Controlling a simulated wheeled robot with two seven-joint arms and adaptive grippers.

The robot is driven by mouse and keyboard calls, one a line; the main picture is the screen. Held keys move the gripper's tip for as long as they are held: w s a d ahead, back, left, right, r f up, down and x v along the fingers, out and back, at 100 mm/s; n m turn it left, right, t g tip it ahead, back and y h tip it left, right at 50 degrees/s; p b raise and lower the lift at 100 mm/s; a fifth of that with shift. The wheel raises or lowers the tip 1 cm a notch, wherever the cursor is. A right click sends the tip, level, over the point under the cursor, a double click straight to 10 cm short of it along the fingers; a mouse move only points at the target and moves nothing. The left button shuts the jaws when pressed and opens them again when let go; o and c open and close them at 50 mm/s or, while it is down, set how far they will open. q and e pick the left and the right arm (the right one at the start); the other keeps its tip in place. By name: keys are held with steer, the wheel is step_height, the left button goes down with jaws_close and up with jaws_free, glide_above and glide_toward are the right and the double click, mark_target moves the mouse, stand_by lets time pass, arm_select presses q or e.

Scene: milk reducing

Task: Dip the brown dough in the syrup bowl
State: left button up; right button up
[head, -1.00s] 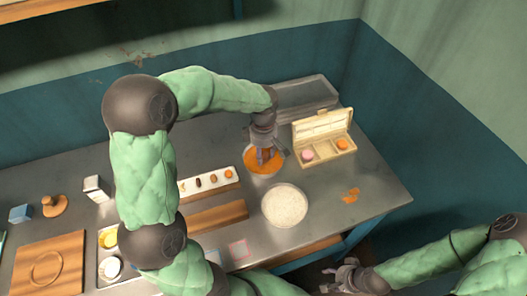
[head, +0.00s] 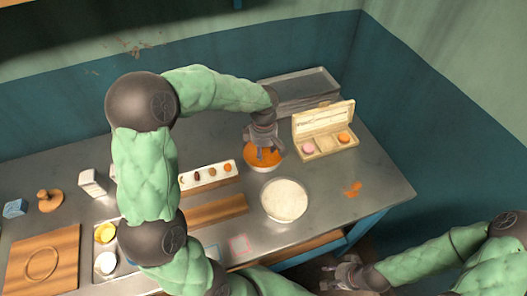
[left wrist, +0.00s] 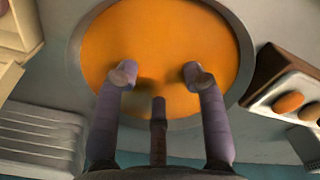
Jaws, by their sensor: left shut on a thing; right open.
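The syrup bowl (head: 262,170) is pale and round and holds orange syrup; it fills much of the left wrist view (left wrist: 246,45). My left gripper (head: 263,151) points down over it, with its fingertips at the syrup in the left wrist view (left wrist: 158,85). It is shut on the brown dough, which is not clearly visible. Only a blurred brownish patch shows between the fingers, and I cannot tell how deep the dough sits. My right gripper (head: 338,274) is open and empty, low at the front, off the table.
A bowl of white grains (head: 285,201) stands in front of the syrup bowl. A wooden box (head: 324,131) with pink and orange pieces is to the right. A narrow tray of small pieces (head: 205,174) and a wooden board (head: 217,210) lie to the left. Orange bits (head: 352,189) lie far right.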

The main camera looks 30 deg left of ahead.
arm_select(q)
steer(key=shift+f, duration=0.3)
stand_by(0.6)
steer(key=shift+r, duration=0.15)
stand_by(1.5)
steer(key=shift+r+p, duration=2.35)
steer(key=shift+r, duration=1.3)
step_height(320, 180, up, 4)
steer(key=p, duration=0.3)
